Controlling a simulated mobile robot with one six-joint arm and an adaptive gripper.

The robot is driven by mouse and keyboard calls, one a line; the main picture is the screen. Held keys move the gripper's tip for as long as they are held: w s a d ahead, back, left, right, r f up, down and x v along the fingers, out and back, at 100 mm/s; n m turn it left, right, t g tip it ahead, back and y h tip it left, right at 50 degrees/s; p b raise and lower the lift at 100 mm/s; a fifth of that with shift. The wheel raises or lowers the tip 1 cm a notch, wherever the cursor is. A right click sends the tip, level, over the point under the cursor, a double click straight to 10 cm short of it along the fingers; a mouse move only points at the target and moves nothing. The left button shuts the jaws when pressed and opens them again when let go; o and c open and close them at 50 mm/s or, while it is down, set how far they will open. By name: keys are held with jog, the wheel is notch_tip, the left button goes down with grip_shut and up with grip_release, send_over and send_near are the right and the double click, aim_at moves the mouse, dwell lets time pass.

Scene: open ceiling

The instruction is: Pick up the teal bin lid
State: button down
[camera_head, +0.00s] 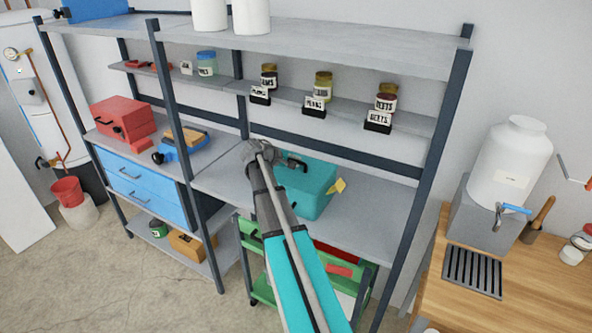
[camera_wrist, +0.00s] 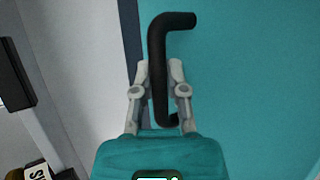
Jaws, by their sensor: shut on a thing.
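The teal bin (camera_head: 318,194) sits on the middle shelf of the grey rack, with its teal lid (camera_head: 312,173) on top and a yellow tag at its right corner. The lid has a black handle (camera_head: 293,163). In the wrist view the flat teal lid (camera_wrist: 245,70) fills the right side, and the black handle (camera_wrist: 158,60) runs up the middle. My gripper (camera_wrist: 160,72) has one finger on each side of the handle and is shut on it. In the head view my gripper (camera_head: 262,152) is at the lid's left side, and my arm hides part of the bin.
Labelled jars (camera_head: 322,88) stand on the narrow shelf above and behind the bin. A rack post (camera_head: 172,110) stands to the left and another (camera_head: 440,150) to the right. The shelf right of the bin (camera_head: 375,210) is clear. A blue tool (camera_head: 181,145) lies on the left shelf.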

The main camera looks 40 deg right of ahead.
jog(key=shift+r, duration=0.25)
notch_tip(320, 180, up, 3)
jog(key=p, duration=0.3)
jog(key=s+a+r+p, duration=0.5)
jog(key=s+r+p, duration=0.4)
jog(key=s, duration=0.4)
jog(key=shift+r+p, duration=0.3)
jog(key=shift+p, duration=0.2)
jog(key=shift+s, duration=0.1)
